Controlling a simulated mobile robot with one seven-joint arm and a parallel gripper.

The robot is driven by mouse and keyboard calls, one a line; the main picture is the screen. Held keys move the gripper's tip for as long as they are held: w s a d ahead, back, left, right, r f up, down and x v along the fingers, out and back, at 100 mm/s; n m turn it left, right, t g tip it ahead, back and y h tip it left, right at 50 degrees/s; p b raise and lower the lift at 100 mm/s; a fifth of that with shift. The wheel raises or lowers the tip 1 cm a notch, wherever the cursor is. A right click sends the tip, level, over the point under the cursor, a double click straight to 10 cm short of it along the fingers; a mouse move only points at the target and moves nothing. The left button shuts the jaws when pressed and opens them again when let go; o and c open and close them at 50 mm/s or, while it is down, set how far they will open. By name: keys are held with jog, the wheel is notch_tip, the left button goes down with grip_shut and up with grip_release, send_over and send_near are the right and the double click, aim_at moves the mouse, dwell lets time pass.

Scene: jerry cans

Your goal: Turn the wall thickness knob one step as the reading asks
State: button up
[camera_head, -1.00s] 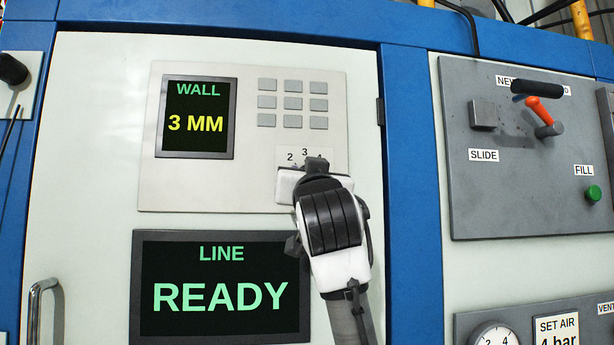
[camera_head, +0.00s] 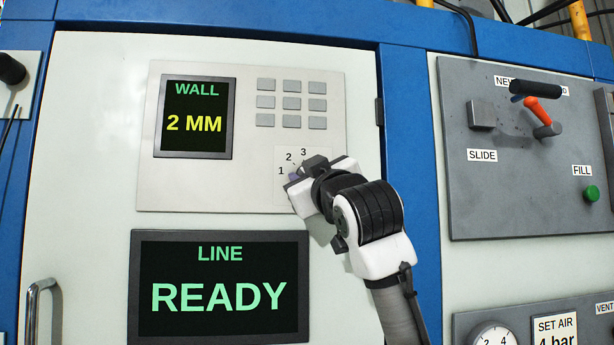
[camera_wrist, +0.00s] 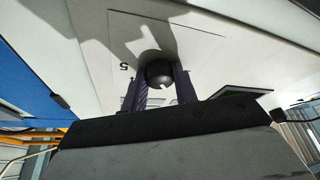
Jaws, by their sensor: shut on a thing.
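The wall thickness knob (camera_wrist: 158,68) is a dark round knob with a small notch, seen in the wrist view between my two fingers. My gripper (camera_wrist: 162,88) is shut on it, one finger on each side. In the head view my gripper (camera_head: 297,186) is at the dial plate, tilted with the arm leaning to the lower right, and hides the knob. The dial numbers 1, 2 and 3 (camera_head: 303,153) show around it; others are covered. The wall display (camera_head: 195,118) reads "WALL 2 MM" in green and yellow.
A keypad of grey buttons (camera_head: 291,104) sits above the dial. The line display (camera_head: 220,290) below reads "READY". A door handle (camera_head: 37,305) is at lower left.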

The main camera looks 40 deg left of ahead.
dwell(0.4)
jog(key=o, duration=1)
jog(key=shift+c, duration=0.2)
jog(key=shift+d, duration=0.1)
jog(key=b+v, duration=0.6)
jog(key=v, duration=0.7)
jog(key=shift+s+d, duration=0.25)
jog(key=shift+s, duration=0.05)
jog(key=shift+f, duration=0.1)
